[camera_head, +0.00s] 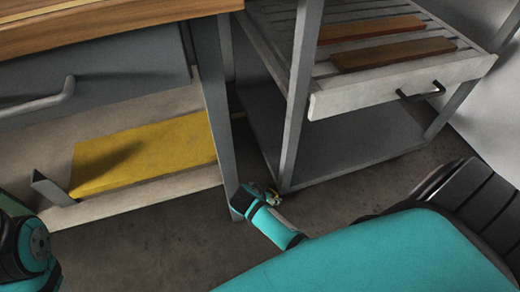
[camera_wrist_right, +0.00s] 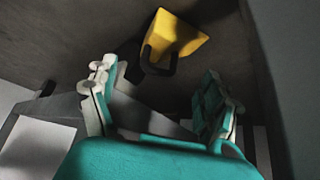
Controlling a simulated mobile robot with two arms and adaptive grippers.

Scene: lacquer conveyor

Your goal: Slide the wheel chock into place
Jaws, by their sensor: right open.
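The wheel chock (camera_wrist_right: 178,33) shows in the right wrist view as a yellow wedge with a dark loop handle (camera_wrist_right: 158,62), on the dark floor. My right gripper (camera_wrist_right: 160,100) is open and empty, its two fingers spread wide. The chock is beyond the fingertips, between their lines, and apart from them. In the head view my right gripper (camera_head: 272,196) is small and low, beside the foot of a grey post, partly hidden by my arm. My left gripper is out of view.
A bench with a wooden top (camera_head: 110,18) stands at left; a yellow panel (camera_head: 145,152) lies on its lower shelf. A grey rack (camera_head: 400,82) with a slatted top holding reddish-brown slats stands right. A narrow floor gap separates them.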

